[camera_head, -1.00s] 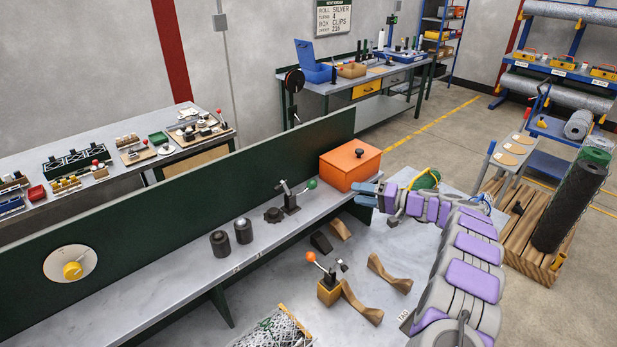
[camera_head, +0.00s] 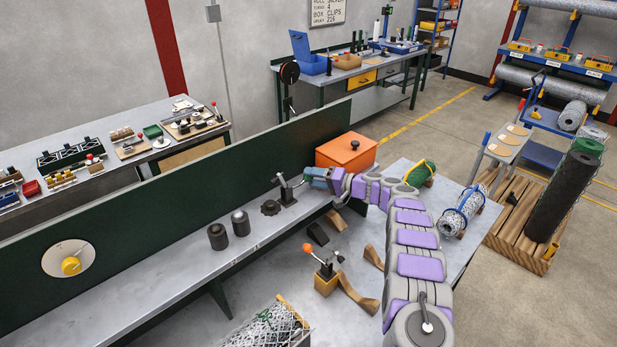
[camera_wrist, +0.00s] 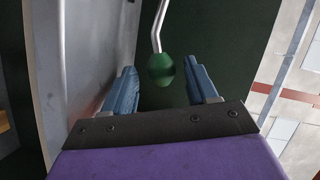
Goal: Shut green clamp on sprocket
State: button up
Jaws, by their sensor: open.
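The green clamp (camera_head: 287,192) stands on the grey bench shelf, a metal toggle with a dark base. Its green ball knob (camera_wrist: 161,70) hangs on a bent silver rod in the wrist view, between my fingers with space on both sides. The dark toothed sprocket (camera_head: 270,207) lies on the shelf just left of the clamp's base.
An orange box (camera_head: 346,152) stands close behind my gripper. Two dark cylinders (camera_head: 217,236) stand left of the sprocket. An orange-knobbed clamp (camera_head: 326,273) is on the lower table near wooden cradles. A dark green panel (camera_head: 200,190) runs behind the shelf.

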jog(key=shift+x, duration=0.8)
jog(key=shift+w+a, duration=0.25)
jog(key=shift+a, duration=0.15)
jog(key=shift+f, duration=0.15)
grip_shut()
